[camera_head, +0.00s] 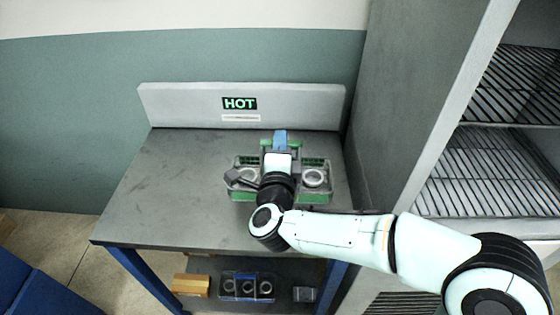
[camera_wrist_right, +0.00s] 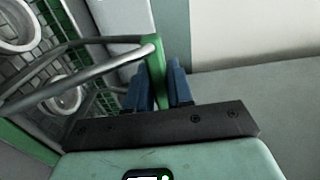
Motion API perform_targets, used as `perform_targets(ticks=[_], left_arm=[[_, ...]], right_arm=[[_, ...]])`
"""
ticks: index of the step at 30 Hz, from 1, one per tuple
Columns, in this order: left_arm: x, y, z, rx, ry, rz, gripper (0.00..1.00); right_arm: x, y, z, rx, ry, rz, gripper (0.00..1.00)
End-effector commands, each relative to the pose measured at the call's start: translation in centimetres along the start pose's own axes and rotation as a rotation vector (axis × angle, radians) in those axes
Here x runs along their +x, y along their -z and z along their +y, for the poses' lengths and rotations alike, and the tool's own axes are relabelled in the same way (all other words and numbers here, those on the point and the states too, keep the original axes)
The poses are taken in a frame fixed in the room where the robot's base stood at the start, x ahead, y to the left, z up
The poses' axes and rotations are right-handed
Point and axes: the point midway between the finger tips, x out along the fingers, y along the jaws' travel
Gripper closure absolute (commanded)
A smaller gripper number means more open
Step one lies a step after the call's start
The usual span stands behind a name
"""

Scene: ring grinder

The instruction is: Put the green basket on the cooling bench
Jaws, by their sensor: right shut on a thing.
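The green basket (camera_head: 318,197) is over the right part of the cooling bench (camera_head: 180,185) in the head view. It looks level and low at the bench top; I cannot tell whether it touches. Metal rings show inside it. My right gripper (camera_head: 280,138) reaches over the basket, and my arm hides its middle. In the right wrist view, the blue fingers of my right gripper (camera_wrist_right: 162,80) are shut on the green grip of the basket's handle (camera_wrist_right: 153,58), with the basket mesh (camera_wrist_right: 75,12) at the left. My left gripper is not in view.
The bench has a backboard with a HOT sign (camera_head: 239,103). A tall grey cabinet with wire racks (camera_head: 480,175) stands close on the right. The bench's left half is clear. A shelf below holds a wooden block (camera_head: 190,285) and a blue-ended basket (camera_head: 247,287).

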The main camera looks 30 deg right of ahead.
Motion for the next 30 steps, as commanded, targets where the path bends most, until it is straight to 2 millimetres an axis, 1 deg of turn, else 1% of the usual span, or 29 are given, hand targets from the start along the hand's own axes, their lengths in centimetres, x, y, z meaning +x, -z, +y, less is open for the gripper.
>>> perform_targets(ticks=[2, 6, 10, 20, 26, 27, 28, 29, 30], left_arm=[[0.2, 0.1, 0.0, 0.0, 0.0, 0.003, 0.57], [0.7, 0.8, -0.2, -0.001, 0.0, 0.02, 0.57], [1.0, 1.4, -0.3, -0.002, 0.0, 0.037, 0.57], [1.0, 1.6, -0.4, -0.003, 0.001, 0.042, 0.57], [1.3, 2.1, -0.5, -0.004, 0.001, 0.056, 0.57], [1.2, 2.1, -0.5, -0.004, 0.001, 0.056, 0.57], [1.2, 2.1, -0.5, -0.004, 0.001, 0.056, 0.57], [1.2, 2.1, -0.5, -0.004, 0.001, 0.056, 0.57], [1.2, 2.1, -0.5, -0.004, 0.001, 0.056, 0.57]], right_arm=[[0.0, 0.0, 0.6, 0.001, 0.004, 0.001, 1.0], [0.0, 0.0, 2.8, -0.002, 0.003, 0.001, 1.0], [0.0, 0.0, 4.0, 0.0, 0.004, 0.001, 1.0], [0.0, 0.0, 4.1, 0.003, 0.006, 0.001, 1.0], [0.0, 0.0, 4.4, 0.003, 0.005, 0.001, 1.0], [0.0, 0.0, 4.5, 0.001, 0.0, 0.001, 0.66], [0.0, 0.0, 4.5, 0.001, 0.0, 0.001, 0.56], [0.0, 0.0, 4.5, 0.001, 0.0, 0.001, 0.53], [0.0, 0.0, 4.5, 0.001, 0.0, 0.001, 0.53]])
